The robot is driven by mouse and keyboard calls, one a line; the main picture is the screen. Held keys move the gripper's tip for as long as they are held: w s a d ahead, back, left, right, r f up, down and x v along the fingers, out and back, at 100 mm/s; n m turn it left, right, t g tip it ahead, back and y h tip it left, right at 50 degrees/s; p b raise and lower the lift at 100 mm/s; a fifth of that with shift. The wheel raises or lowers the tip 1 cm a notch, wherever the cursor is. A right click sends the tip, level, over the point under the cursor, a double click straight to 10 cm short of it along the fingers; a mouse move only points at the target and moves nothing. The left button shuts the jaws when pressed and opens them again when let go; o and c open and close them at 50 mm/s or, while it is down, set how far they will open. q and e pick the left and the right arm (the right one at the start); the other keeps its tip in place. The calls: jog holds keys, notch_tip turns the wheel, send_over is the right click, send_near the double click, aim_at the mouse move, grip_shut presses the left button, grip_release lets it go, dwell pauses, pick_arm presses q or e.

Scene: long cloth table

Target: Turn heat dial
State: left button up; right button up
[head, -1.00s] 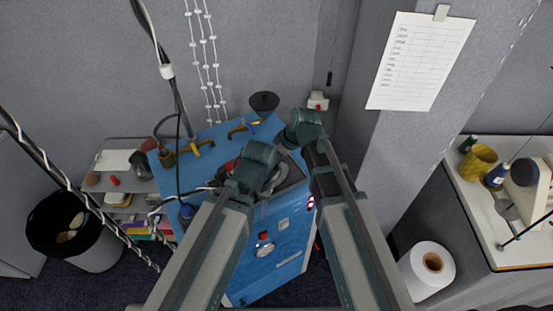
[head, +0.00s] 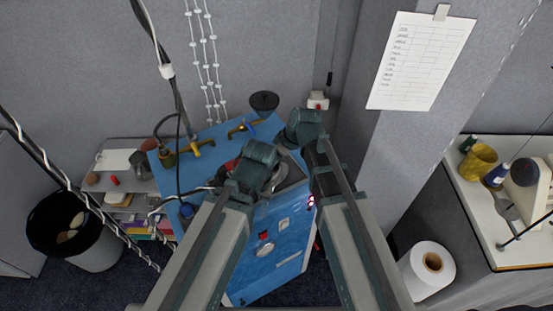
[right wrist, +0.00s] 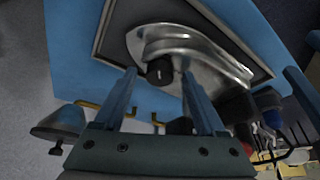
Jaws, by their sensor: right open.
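A black round dial (right wrist: 159,72) with a small white mark sits on the front of a shiny metal iron (right wrist: 200,50) in the right wrist view. My right gripper (right wrist: 158,80) is open, with one finger on each side of the dial in that view. I cannot tell whether a finger touches it. In the head view, the iron (head: 280,178) lies on the dark plate on top of the blue cabinet (head: 215,137), partly hidden by my arms. My left wrist is over the cabinet's front part, and its jaws are hidden from view.
A brass-coloured fitting (head: 201,146) and a dark funnel-shaped piece (head: 264,101) stand along the cabinet's back edge. A cable and pole rise at its left. A black bin (head: 75,230) stands left, and a white roll (head: 428,268) right. A grey pillar (head: 420,150) stands behind right.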

jog(key=p+v, duration=1.2)
jog(key=v, duration=0.1)
jog(key=shift+r+p, duration=0.35)
jog(key=shift+d, duration=0.1)
jog(key=w+n+g, duration=0.1)
jog(key=n, duration=0.2)
jog(key=w+n+g, duration=0.1)
jog(key=w+n, duration=0.1)
jog(key=n, duration=0.2)
jog(key=w+n+g, duration=0.1)
jog(key=w+n, duration=0.1)
jog(key=n, duration=0.1)
jog(key=shift+d+n+g+y, duration=0.3)
jog(key=shift+d+g, duration=0.05)
jog(key=shift+g, duration=0.05)
jog(key=shift+f, duration=0.1)
jog(key=b+x, duration=1.3)
jog(key=shift+a+f, duration=0.1)
jog(key=shift+f, duration=0.3)
